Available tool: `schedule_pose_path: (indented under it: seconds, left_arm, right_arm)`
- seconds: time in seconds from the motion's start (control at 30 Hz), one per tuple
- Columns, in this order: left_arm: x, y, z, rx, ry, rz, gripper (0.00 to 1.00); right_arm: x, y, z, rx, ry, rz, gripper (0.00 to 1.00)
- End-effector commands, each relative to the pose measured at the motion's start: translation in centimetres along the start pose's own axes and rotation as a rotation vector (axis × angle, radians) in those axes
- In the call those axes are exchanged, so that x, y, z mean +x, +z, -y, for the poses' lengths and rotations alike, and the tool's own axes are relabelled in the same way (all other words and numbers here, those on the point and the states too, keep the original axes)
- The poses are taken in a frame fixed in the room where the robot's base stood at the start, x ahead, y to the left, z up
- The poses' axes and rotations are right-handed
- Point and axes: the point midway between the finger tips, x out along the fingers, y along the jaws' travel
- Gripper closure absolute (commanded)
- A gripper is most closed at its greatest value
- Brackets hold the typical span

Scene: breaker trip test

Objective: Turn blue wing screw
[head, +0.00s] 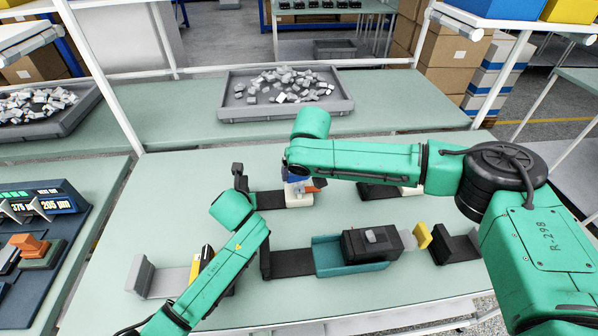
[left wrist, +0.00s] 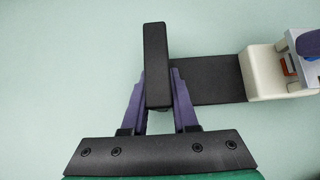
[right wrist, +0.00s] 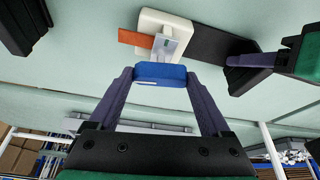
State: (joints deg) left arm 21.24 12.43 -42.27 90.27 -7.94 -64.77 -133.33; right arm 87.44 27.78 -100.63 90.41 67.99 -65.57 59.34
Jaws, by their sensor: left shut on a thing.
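The blue wing screw (right wrist: 160,74) lies between the fingertips of my right gripper (right wrist: 159,76) in the right wrist view. No clear gap shows between fingers and screw, but whether they press on it I cannot tell. The screw joins a pale grey block on a cream holder (right wrist: 152,22) with an orange lever (right wrist: 135,37). In the head view the blue part (head: 293,180) shows just below my right arm. My left gripper (left wrist: 158,88) is shut on a black upright post (left wrist: 155,55) at the end of the black base plate (left wrist: 210,82) that carries the cream holder.
A teal tray (head: 326,258) with a dark breaker (head: 368,243) stands in front, beside a yellow piece (head: 423,235). A grey bracket (head: 150,278) is at front left. A meter panel (head: 40,200) stands at left. A grey bin (head: 285,108) of parts is behind.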

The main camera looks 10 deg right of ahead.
Motion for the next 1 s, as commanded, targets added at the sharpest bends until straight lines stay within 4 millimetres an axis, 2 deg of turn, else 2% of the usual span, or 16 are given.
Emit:
schedule_pose_path:
  seconds: [0.27,0.47,1.0]
  left_arm:
    - [0.02,0.0,-0.08,0.0,0.002,0.0,1.0]
    - [0.02,0.0,-0.08,0.0,0.002,0.0,1.0]
    - [0.03,-0.02,-0.11,-0.001,0.002,-0.001,1.0]
  right_arm:
    - [0.0,0.03,0.01,-0.038,-0.018,0.002,0.74]
    - [-0.01,0.02,-0.06,-0.133,-0.059,0.002,0.74]
    - [0.02,-0.15,-0.4,-0.578,-0.243,0.002,0.74]
